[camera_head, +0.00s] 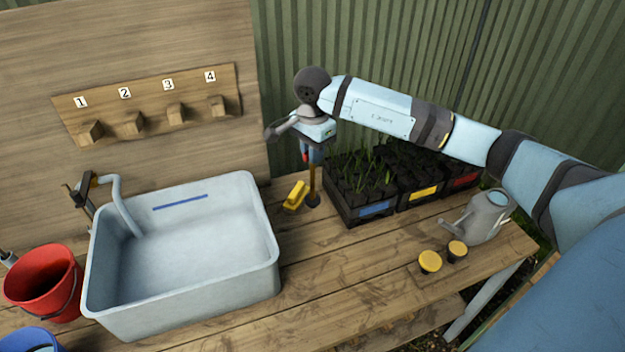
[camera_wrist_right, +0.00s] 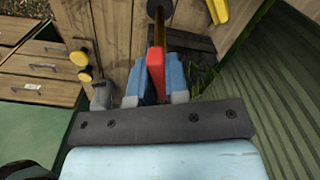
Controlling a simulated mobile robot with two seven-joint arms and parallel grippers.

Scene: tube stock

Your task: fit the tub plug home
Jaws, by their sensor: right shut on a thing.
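My right gripper (camera_head: 314,152) is above the back of the bench, right of the tub, fingers pointing down. It is shut on the red grip (camera_wrist_right: 156,72) of an upright rod with a black round foot (camera_head: 312,201), which looks like the tub plug; the foot also shows in the right wrist view (camera_wrist_right: 160,8). I cannot tell whether the foot touches the bench. The pale grey tub (camera_head: 265,245) stands on the bench at the left and looks empty. A blue line marks its back inner wall. No drain hole shows. My left gripper is not in view.
A yellow brush-like block (camera_head: 295,196) lies beside the rod. Seedling crates (camera_head: 362,211), a watering can (camera_head: 487,217) and two yellow-topped pots (camera_head: 430,262) are on the right. A tap (camera_head: 122,205) bends over the tub. A red bucket (camera_head: 42,285) stands left.

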